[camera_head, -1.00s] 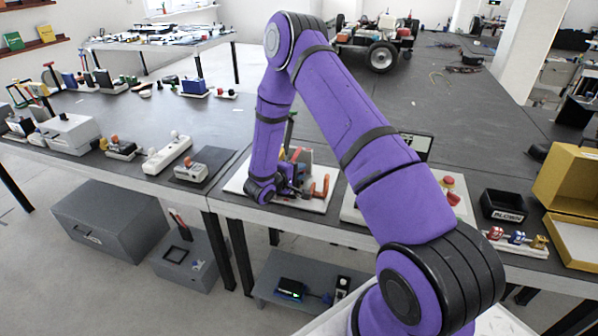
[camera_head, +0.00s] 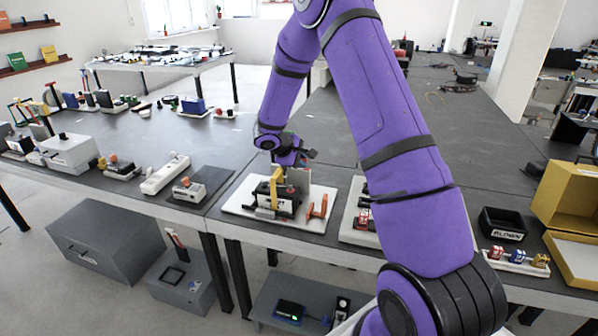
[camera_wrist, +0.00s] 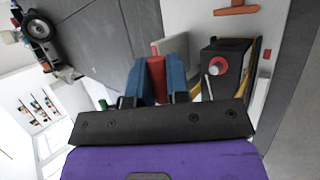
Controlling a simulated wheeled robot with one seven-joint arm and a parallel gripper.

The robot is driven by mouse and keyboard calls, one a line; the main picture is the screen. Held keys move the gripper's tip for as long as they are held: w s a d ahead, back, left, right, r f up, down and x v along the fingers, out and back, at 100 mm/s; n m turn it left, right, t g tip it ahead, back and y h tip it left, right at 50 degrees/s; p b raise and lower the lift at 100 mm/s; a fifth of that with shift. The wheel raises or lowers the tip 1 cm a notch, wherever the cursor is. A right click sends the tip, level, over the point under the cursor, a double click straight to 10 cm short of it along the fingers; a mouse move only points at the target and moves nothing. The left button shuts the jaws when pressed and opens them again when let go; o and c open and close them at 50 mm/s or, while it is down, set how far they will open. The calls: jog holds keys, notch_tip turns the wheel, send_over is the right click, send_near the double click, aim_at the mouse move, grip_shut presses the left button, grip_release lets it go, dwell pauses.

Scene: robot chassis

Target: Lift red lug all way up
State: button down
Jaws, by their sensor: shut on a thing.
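My gripper (camera_head: 291,157) is above the white board (camera_head: 240,207) on the table, at the end of the purple arm. In the wrist view, my gripper (camera_wrist: 158,72) has its blue fingers shut on the red lug (camera_wrist: 156,78), which sits between them. In the head view the lug is too small and covered to make out. Below the gripper stands a fixture with a yellow frame (camera_head: 275,188) and a dark block; the wrist view shows the black block (camera_wrist: 226,62) with a red-and-white round knob (camera_wrist: 218,66). Whether the lug still touches the fixture cannot be told.
An orange bracket (camera_head: 318,207) stands on the board right of the fixture. A grey device (camera_head: 187,190) and a white strip (camera_head: 165,173) lie to the left. A black bin (camera_head: 503,222) and a yellow box (camera_head: 572,200) are at the right.

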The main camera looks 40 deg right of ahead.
jog(key=w+d+r+n+g+y, duration=0.1)
jog(key=w+d+r+g+y, duration=0.2)
jog(key=d, duration=0.4)
jog(key=shift+w+r+g+y, duration=0.3)
jog(key=shift+w+r+y, duration=0.6)
jog(key=shift+w, duration=0.35)
jog(key=shift+d, duration=0.1)
jog(key=c, duration=1.4)
grip_release()
jog(key=shift+f, duration=0.1)
jog(key=v, duration=1.1)
jog(key=shift+d, duration=0.1)
